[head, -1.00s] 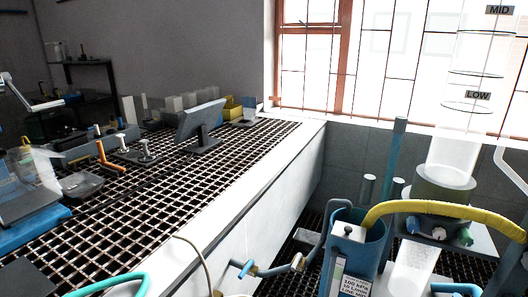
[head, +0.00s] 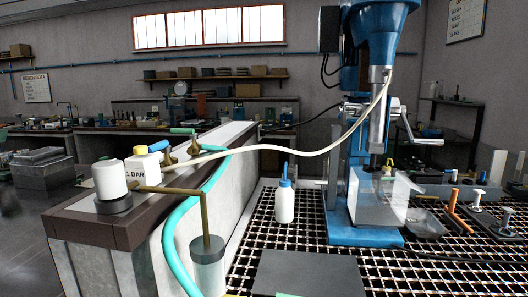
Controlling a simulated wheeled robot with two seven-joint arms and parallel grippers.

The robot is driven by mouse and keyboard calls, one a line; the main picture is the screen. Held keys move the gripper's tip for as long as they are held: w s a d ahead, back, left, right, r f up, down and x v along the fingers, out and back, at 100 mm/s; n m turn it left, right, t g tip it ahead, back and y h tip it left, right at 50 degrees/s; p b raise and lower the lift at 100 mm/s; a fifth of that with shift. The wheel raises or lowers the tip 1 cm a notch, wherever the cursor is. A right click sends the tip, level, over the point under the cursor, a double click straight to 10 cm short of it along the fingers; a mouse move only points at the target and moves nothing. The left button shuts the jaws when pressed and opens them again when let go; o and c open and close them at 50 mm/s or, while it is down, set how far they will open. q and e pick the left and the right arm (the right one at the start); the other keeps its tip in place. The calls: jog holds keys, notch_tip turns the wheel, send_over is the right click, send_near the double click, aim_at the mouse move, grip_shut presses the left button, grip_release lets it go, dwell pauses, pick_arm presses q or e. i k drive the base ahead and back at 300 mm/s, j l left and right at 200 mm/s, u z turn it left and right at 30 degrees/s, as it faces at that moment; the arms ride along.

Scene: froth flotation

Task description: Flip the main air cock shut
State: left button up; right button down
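Two brass cocks stand on the bench end at the left of the head view. One has a blue lever (head: 160,145) and the other a green lever (head: 182,131); both levers lie roughly level. No label shows which one is the main air cock. A box marked 1 BAR (head: 143,171) with a yellow knob stands beside them, next to a white cylinder (head: 110,178). A cream hose (head: 270,148) runs from the cocks to the blue flotation machine (head: 350,190). A teal hose (head: 207,190) hangs down the bench side. Neither gripper is in view.
A brass pipe (head: 170,190) sticks out past the bench end above a grey cylinder (head: 208,262). A white squeeze bottle (head: 285,203) stands on the black grating (head: 275,235). A dark flat plate (head: 305,275) lies in front. Open floor (head: 40,240) shows at the left.

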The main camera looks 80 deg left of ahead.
aim_at(163, 145)
jog(key=u, duration=3.1)
